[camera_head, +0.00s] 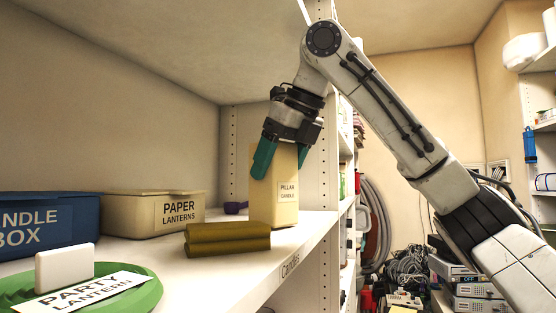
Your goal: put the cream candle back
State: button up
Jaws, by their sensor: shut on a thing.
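The candle's top is partly hidden by the gripper.
An olive block stack (228,238) lies just left of the candle. Behind it are a purple scoop (235,208) and a paper lanterns box (150,214). A blue box (48,222) and green plate (146,288) stand left. A perforated upright (318,165) rises close by on the right.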

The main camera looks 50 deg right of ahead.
dwell(0.3)
jog(key=o, duration=1.5)
jog(key=shift+f, duration=0.1)
jog(key=shift+o, duration=0.2)
jog(key=shift+s+r, duration=0.2)
jog(key=shift+r, duration=0.2)
jog(key=s+b, duration=0.4)
jog(key=s, duration=0.8)
jog(key=shift+s+a+r, duration=0.2)
jog(key=shift+a+r, duration=0.05)
jog(key=shift+a, duration=0.1)
